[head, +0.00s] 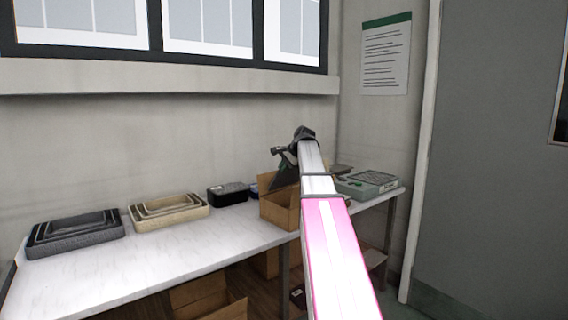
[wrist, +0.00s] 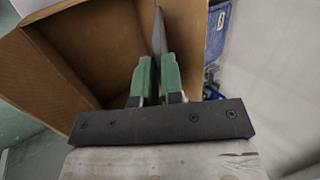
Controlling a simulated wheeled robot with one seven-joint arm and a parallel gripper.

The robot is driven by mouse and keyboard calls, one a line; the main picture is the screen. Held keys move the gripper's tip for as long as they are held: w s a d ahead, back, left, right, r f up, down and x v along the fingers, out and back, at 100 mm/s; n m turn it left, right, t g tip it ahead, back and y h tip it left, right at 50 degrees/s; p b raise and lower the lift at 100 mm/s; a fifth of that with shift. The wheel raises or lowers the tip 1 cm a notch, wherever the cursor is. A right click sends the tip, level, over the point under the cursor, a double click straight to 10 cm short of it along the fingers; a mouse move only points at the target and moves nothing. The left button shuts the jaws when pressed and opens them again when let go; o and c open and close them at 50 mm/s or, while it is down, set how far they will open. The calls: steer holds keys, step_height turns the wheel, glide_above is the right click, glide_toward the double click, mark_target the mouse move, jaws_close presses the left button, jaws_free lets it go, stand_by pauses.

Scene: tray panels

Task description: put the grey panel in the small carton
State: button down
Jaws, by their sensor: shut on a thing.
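My gripper (wrist: 157,75) is shut on the grey panel (wrist: 159,32), which shows edge-on as a thin upright sheet between the green fingertips in the wrist view. In the head view the dark panel (head: 284,177) hangs tilted below my wrist, at the open top of a brown carton (head: 279,213) on the table. In the wrist view the carton's brown walls (wrist: 75,50) surround the far part of the panel. My arm hides the carton's right side in the head view. I cannot tell whether the panel touches the carton.
The white table (head: 150,258) also bears nested dark grey trays (head: 75,243), nested beige trays (head: 168,217), a black box (head: 228,194) and a grey-green case (head: 368,187). An open carton (head: 222,310) is on the floor below. The table's front left is clear.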

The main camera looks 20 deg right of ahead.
step_height(320, 180, down, 10)
steer(key=shift+f, duration=0.15)
stand_by(0.8)
steer(key=shift+f, duration=0.6)
stand_by(1.1)
steer(key=c, duration=1.2)
jaws_free()
steer(key=shift+o, duration=0.2)
steer(key=shift+r, duration=0.1)
steer(key=v, duration=1)
steer(key=shift+s+r, duration=0.2)
steer(key=shift+s, duration=0.1)
steer(key=shift+d, duration=0.1)
